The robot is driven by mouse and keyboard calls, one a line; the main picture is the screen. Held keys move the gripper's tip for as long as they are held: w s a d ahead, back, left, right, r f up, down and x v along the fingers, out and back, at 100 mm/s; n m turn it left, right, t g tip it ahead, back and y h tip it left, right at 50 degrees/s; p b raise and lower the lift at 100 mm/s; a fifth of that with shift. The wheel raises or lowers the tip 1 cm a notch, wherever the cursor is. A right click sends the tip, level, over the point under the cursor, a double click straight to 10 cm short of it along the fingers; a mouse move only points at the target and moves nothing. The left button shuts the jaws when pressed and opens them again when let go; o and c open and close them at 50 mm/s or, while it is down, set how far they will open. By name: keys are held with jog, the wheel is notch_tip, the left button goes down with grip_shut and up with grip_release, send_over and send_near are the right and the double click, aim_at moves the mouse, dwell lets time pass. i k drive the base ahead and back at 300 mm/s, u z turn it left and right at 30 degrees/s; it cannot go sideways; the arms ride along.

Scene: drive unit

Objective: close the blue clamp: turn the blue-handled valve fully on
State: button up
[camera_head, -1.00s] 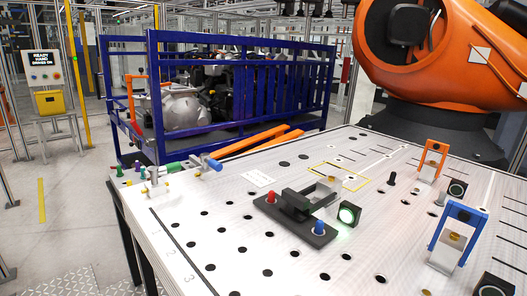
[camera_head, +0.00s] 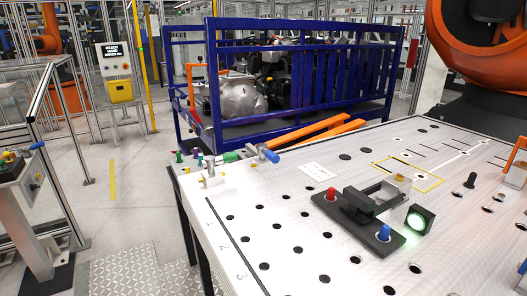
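A valve with a blue handle (camera_head: 268,153) stands at the far left edge of the white worktable, beside a green cylinder (camera_head: 231,156). Its fittings are small, and I cannot tell its turn position. A sliver of a blue bracket-shaped clamp (camera_head: 522,268) shows at the right edge; most of it is cut off, so I cannot tell whether it is open or closed. Another blue handle (camera_head: 37,145) sits on a control pedestal (camera_head: 18,170) at the far left; I cannot tell whether it is a valve. My gripper is not in view.
An orange robot arm (camera_head: 480,40) is at upper right. Open floor (camera_head: 125,195) lies left.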

aim_at(265, 153)
jog(key=k, duration=0.55)
jog(key=u, duration=0.65)
jog(key=i, duration=1.1)
jog(key=u, duration=0.25)
jog(key=i, duration=1.25)
jog(key=z, duration=0.75)
jog(key=i, duration=0.45)
jog(key=z, duration=0.3)
jog(key=k, duration=0.8)
jog(key=z, duration=0.2)
jog(key=i, duration=0.65)
jog(key=u, duration=0.05)
